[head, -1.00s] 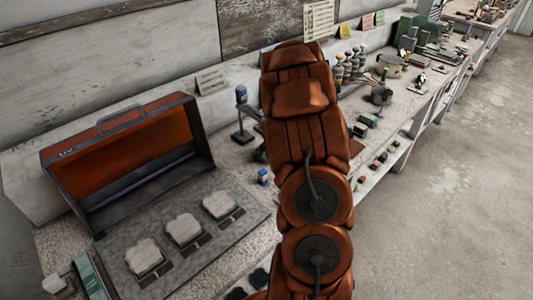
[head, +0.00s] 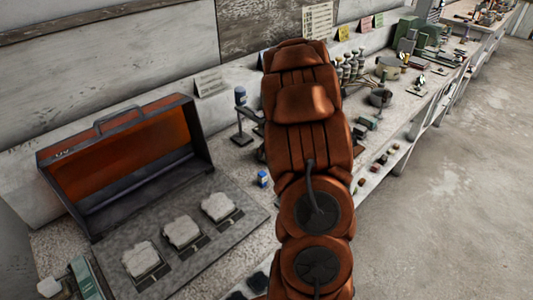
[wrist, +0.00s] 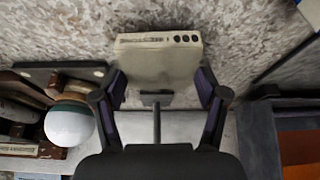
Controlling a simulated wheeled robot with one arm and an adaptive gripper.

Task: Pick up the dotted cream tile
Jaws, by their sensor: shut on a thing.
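The dotted cream tile (wrist: 158,62) shows in the wrist view, a flat pale block with three dark dots and a dark printed strip along its far edge. My gripper (wrist: 160,88) has its two dark fingers against the left and right sides of the tile and is shut on it. Speckled stone-like surface shows behind the tile; I cannot tell how far above it the tile is. In the head view my brown arm hides the gripper and the tile.
An open orange-lined case (head: 130,155) stands at the left on the bench. Several rough pale slabs, one of them here (head: 182,232), lie on a grey board before it. A blue-topped stand (head: 241,115) is near my arm. A white ball (wrist: 69,124) sits among clutter.

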